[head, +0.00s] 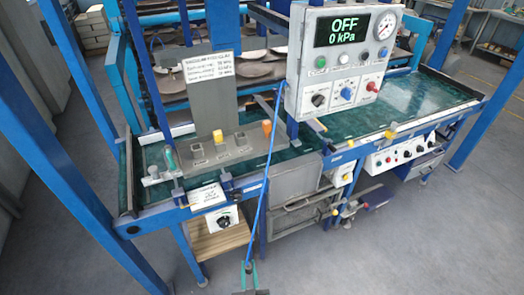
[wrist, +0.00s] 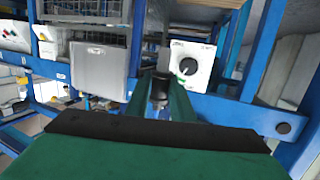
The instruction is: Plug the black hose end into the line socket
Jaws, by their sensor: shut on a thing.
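My gripper (head: 249,268) is at the bottom of the head view, in front of the bench and over the floor. Its green fingers are shut on the black hose end (head: 248,264). The black hose end (wrist: 160,88) also shows between the fingers in the wrist view. The blue hose (head: 265,180) runs from it up to the control box (head: 345,60), whose display reads OFF and 0 kPa. A small metal fitting (head: 152,178) sits at the bench's left front, well apart from the hose end. I cannot tell whether it is the line socket.
A white box with a black knob (head: 222,222) hangs under the bench edge; it also shows in the wrist view (wrist: 190,66). A grey cabinet (head: 295,190) stands right of it. Blue posts (head: 90,225) frame the bench. The floor in front is clear.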

